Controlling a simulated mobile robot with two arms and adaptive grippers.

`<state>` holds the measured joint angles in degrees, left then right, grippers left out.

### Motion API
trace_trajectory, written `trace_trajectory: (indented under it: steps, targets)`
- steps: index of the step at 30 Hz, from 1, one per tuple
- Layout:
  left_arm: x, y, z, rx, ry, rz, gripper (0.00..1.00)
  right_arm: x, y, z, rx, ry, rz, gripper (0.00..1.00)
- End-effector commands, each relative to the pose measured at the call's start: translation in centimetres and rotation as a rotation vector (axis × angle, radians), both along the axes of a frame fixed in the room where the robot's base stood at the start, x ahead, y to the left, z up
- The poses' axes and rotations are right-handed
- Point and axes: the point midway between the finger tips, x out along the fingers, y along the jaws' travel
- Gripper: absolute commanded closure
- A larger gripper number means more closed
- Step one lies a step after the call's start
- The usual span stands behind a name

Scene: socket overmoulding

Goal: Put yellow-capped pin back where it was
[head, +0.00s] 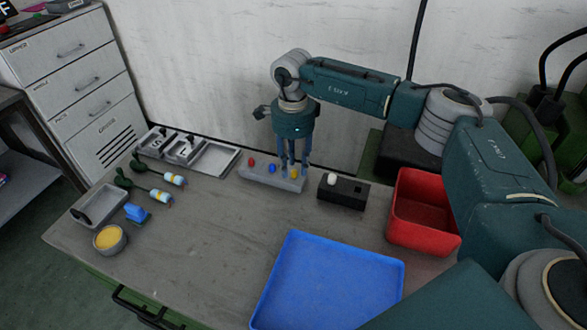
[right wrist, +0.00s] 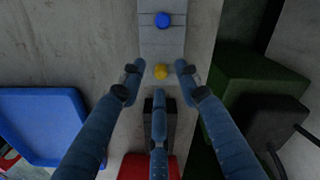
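The yellow-capped pin (head: 294,174) stands at the right end of a grey block (head: 262,178), in line with a blue-capped pin (head: 272,169) and a red-capped pin (head: 251,161). My right gripper (head: 293,163) points straight down over that end of the block. In the right wrist view its three fingers are spread around the yellow cap (right wrist: 160,72), with a visible gap between the fingertips and the cap. The blue cap (right wrist: 162,20) shows farther up the block. The pin's shaft is hidden. My left gripper is not in view.
A black block (head: 354,196) with a white-capped pin (head: 332,178) stands just right of the grey block. A red bin (head: 400,222), a blue tray (head: 325,285) and grey trays (head: 215,158) surround it. The table between the blue tray and the left-hand items is clear.

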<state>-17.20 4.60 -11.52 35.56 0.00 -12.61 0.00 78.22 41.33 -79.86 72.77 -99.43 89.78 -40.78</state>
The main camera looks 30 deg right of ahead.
Motion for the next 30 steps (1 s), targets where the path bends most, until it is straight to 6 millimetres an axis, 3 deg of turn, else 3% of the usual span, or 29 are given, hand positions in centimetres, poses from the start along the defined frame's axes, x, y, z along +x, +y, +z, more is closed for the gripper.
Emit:
trace_trajectory:
  steps: [9,13,19,30]
  targets:
    - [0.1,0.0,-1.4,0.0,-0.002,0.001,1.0,0.1,0.1,6.8,0.001,-0.004,0.001,0.67]
    - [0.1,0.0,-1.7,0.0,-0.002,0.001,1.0,0.1,0.1,8.8,0.001,-0.003,0.001,0.67]
    - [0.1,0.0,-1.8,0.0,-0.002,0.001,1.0,0.0,0.1,10.2,0.0,-0.001,0.001,0.67]
    - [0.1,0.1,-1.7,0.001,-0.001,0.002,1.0,0.0,0.1,10.3,0.0,0.0,0.0,0.67]
